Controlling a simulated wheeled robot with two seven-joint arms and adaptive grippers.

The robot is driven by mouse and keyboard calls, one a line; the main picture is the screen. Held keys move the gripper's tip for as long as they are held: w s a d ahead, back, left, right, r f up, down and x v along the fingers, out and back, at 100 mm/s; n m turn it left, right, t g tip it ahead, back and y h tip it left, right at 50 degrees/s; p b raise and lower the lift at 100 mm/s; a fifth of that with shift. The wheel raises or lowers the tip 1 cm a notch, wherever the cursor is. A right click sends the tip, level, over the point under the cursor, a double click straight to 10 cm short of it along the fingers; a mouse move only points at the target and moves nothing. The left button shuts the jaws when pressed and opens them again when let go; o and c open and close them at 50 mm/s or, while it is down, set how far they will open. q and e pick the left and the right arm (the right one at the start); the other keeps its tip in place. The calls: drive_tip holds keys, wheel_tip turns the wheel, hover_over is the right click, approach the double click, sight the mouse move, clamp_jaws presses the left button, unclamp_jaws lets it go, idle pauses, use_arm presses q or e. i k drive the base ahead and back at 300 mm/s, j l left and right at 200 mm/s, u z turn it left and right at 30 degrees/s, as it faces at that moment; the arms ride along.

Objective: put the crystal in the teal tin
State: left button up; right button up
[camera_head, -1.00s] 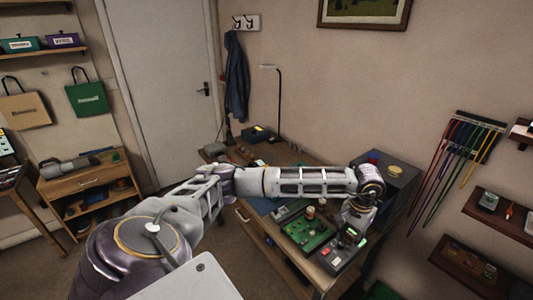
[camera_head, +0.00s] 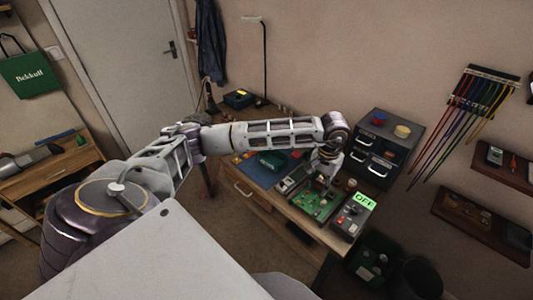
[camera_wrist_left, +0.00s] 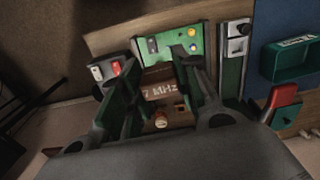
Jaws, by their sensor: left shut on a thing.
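The crystal (camera_wrist_left: 160,91) is a brown block with pale "7 MHz" lettering. In the left wrist view it sits between the two dark fingers of my left gripper (camera_wrist_left: 160,76), which is shut on it. In the head view my left gripper (camera_head: 322,180) hangs over the green circuit board (camera_head: 318,203), and the crystal is too small to make out. The teal tin (camera_head: 271,162) stands open on the blue mat, left of the gripper. It also shows in the left wrist view (camera_wrist_left: 287,66) at the right. My right gripper is not in view.
A grey tester (camera_head: 351,218) with a green "OFF" display stands right of the board. A dark drawer cabinet (camera_head: 380,143) stands behind. A red object (camera_wrist_left: 285,95) lies near the tin. A desk lamp (camera_head: 264,60) rises at the back.

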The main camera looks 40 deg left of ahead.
sight(273, 159)
drive_tip(key=j, duration=0.85)
drive_tip(key=i+j, duration=0.15)
drive_tip(key=j, duration=0.2)
drive_tip(key=i+j, duration=0.1)
drive_tip(key=j, duration=0.25)
drive_tip(key=i+j, duration=0.15)
drive_tip(key=j, duration=0.2)
